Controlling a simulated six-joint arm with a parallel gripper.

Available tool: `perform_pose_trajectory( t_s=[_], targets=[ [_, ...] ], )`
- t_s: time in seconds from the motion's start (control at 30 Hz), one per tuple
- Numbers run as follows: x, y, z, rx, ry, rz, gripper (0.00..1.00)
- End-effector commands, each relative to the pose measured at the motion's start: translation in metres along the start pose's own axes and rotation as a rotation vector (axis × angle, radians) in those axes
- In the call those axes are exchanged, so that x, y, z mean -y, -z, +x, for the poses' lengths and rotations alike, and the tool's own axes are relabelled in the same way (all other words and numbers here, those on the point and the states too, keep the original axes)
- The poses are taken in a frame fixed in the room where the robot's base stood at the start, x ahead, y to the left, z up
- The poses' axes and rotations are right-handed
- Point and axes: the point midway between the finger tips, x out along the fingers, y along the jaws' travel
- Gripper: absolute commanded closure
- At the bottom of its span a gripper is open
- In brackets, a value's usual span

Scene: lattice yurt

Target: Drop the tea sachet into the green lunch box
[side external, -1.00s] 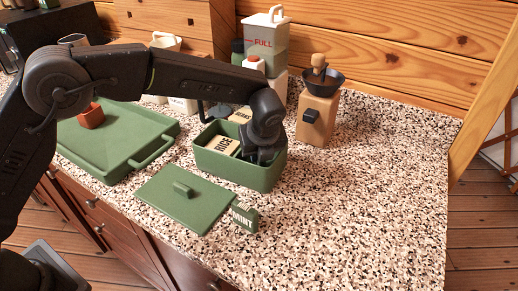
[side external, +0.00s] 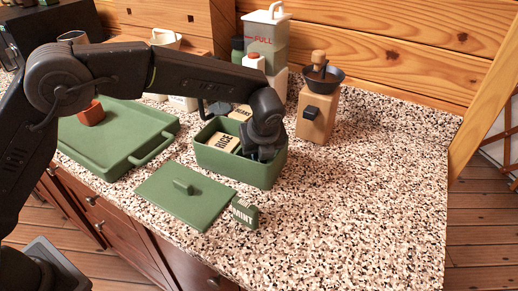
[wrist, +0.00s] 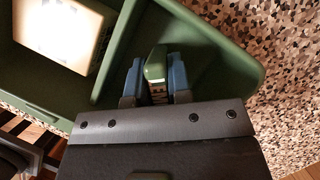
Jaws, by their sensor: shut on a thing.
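The green lunch box (side external: 235,168) stands open on the speckled counter, with a divider inside. A pale packet marked RICE (side external: 222,143) lies in its left compartment and also shows, brightly lit, in the wrist view (wrist: 65,30). My gripper (wrist: 154,80) reaches down into the right compartment. Its blue fingers are shut on a small green item with a pale label, the tea sachet (wrist: 156,65), seen edge-on. In the side view my gripper (side external: 262,153) and the box wall hide the sachet. I cannot tell whether it touches the box floor.
The flat green lid (side external: 185,196) lies in front of the box, beside a small green block marked MINT (side external: 245,212). A green tray (side external: 110,145) with a reddish block (side external: 91,112) is at left. A wooden grinder (side external: 316,112) stands behind right. The right counter is clear.

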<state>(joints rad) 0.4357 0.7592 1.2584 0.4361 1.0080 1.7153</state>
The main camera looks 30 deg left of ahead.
Motion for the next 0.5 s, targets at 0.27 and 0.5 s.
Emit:
perform_pose_trajectory(
  t_s=[0.27,0.5],
  targets=[
    [-0.0045,0.0064,0.0119,-0.007,-0.022,0.011,1.00],
    [-0.0047,0.0063,0.0119,-0.007,-0.023,0.012,0.61]
  ],
)
